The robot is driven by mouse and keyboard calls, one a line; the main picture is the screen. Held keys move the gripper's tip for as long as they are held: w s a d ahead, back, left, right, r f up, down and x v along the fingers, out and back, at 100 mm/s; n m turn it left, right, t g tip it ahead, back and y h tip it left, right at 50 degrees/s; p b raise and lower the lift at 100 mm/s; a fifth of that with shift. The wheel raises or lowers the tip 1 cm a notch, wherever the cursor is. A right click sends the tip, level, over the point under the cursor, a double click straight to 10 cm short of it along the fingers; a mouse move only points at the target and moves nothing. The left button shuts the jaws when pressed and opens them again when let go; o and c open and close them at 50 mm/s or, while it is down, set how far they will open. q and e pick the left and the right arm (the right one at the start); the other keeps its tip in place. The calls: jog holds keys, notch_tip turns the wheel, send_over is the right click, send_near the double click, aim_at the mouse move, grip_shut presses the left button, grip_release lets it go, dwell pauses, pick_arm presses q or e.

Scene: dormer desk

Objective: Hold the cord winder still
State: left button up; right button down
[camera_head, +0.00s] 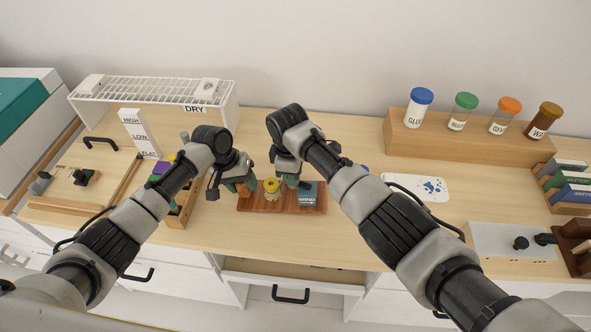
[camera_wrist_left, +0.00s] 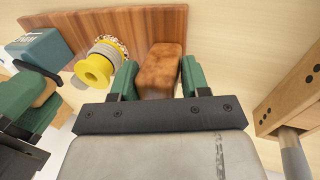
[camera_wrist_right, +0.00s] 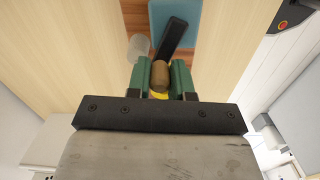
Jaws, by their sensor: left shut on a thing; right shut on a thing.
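The cord winder is a reddish-brown wooden board (camera_head: 263,206) with a yellow spool (camera_head: 271,192), a teal box marked WIND (camera_head: 308,198) and a black crank arm (camera_wrist_right: 173,37). My left gripper (camera_head: 242,187) is shut on a brown block (camera_wrist_left: 160,70) at the board's left end; the block sits between its green fingers in the left wrist view. My right gripper (camera_wrist_right: 160,78) is shut on the crank's brown wooden knob (camera_wrist_right: 160,74). In the head view the right gripper hides most of the crank. The spool also shows in the left wrist view (camera_wrist_left: 95,70).
An open wooden box (camera_head: 178,218) with coloured items stands close left of the winder. A white rack marked DRY (camera_head: 165,88) is behind. A wooden stand (camera_head: 450,140) with jars is at the back right. A white tray with blue spots (camera_head: 415,187) lies right of the right arm.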

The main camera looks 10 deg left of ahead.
jog(key=shift+s+a+n, duration=0.1)
jog(key=shift+s+n, duration=0.3)
jog(key=shift+n, duration=0.7)
jog(key=shift+s+a+n, duration=0.1)
jog(key=shift+s+n, duration=0.25)
jog(key=shift+n, duration=0.75)
jog(key=shift+f, duration=0.1)
jog(key=c, duration=1)
grip_release()
notch_tip(320, 180, up, 12)
jog(key=shift+s+a, duration=0.15)
jog(key=shift+a, duration=0.1)
